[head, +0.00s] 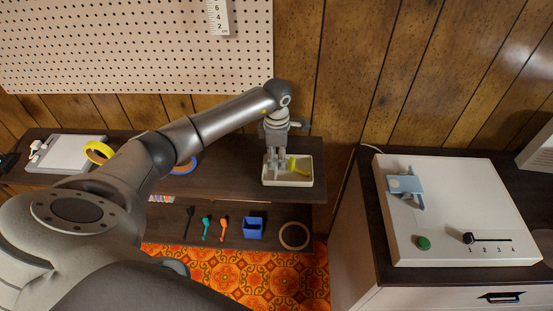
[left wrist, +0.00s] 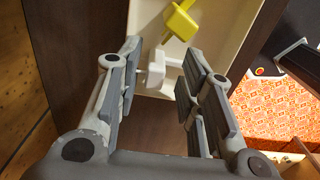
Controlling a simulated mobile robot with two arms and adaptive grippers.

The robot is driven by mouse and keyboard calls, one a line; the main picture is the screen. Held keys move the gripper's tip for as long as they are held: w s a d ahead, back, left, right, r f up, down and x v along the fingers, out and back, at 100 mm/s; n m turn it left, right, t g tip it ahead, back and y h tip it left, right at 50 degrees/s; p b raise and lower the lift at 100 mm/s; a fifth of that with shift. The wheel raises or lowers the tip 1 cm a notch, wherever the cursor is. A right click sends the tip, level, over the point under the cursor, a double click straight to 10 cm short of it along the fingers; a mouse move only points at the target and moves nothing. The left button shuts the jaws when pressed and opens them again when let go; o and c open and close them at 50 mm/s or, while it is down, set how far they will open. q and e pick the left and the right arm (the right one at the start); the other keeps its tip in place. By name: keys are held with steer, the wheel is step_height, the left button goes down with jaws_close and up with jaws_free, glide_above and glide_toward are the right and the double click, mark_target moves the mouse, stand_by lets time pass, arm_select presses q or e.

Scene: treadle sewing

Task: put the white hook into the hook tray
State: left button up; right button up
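The hook tray (head: 308,182) is a cream, shallow tray on the dark shelf, and it also shows in the left wrist view (left wrist: 243,28). A yellow hook (head: 299,167) lies in it, seen also in the left wrist view (left wrist: 181,22). My left gripper (head: 276,163) points down over the tray's left part. In the left wrist view its fingers (left wrist: 162,65) stand wide apart. The white hook (left wrist: 155,72) shows between them, over the tray, with a gap to the right finger. I cannot tell whether it touches the tray floor. My right gripper is not in view.
A yellow ring (head: 98,152) and a white board (head: 65,155) are on the shelf's left. Black, teal and orange hooks, a blue bin (head: 253,227) and a tan ring (head: 294,236) are below. A white control box (head: 455,190) stands right, on a separate cabinet.

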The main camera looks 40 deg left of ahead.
mark_target(276, 158)
arm_select(q)
step_height(276, 158, up, 11)
steer(key=b, duration=0.2)
steer(key=shift+f, duration=0.1)
stand_by(0.4)
